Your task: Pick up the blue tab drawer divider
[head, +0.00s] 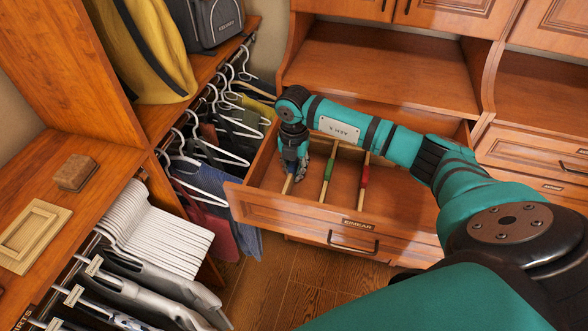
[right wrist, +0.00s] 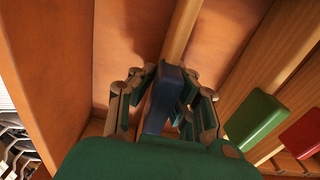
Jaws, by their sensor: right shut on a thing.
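The blue tab drawer divider is a wooden strip (head: 288,184) with a blue tab (right wrist: 160,102), inside the open drawer (head: 300,222). In the right wrist view the blue tab sits between the fingers of my right gripper (right wrist: 163,88), which is shut on it. In the head view my right gripper (head: 293,172) reaches down into the left part of the drawer and hides most of the tab. The wooden strip runs away from the tab along the drawer floor. My left gripper is not in view.
A divider with a green tab (head: 329,168) and one with a red tab (head: 365,177) stand to the right in the same drawer. Clothes on hangers (head: 205,155) hang close to its left. A shelf (head: 380,65) is above the drawer. A wooden counter (head: 60,185) is at far left.

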